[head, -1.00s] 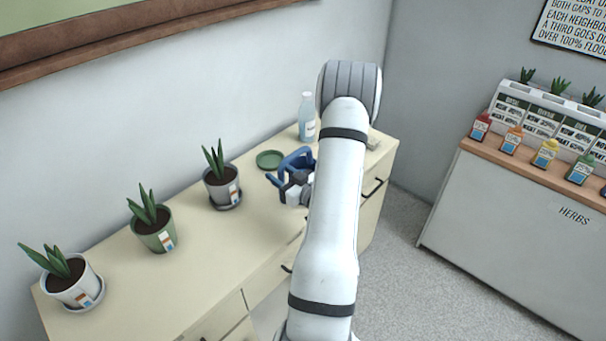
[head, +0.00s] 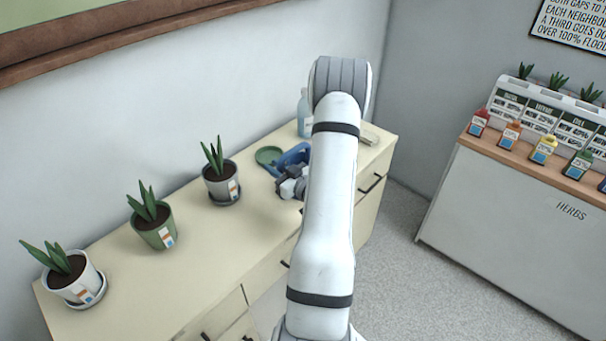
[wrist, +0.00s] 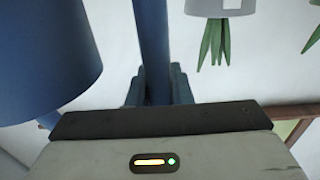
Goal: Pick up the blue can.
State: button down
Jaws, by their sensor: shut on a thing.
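The blue can (head: 291,156) is on the right part of the cream cabinet, partly hidden behind my arm and gripper. My gripper (head: 283,176) is at its near side. In the wrist view, the can's rounded blue body (wrist: 45,55) fills the left. A blue upright bar, its handle, runs down between the two fingers of my gripper (wrist: 160,90), which are shut on it. I cannot tell whether the can's base touches the cabinet top.
A green saucer (head: 268,155) lies close by the can's left side. A clear blue bottle (head: 304,115) stands behind. Potted plants in grey (head: 221,188), green (head: 154,236) and white (head: 77,285) line the cabinet (head: 205,245) to the left. The cabinet's front strip is clear.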

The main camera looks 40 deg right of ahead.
jog(key=shift+r, duration=0.1)
notch_tip(320, 180, up, 10)
jog(key=b, duration=0.1)
jog(key=shift+b, duration=0.4)
dwell(0.4)
dwell(1.5)
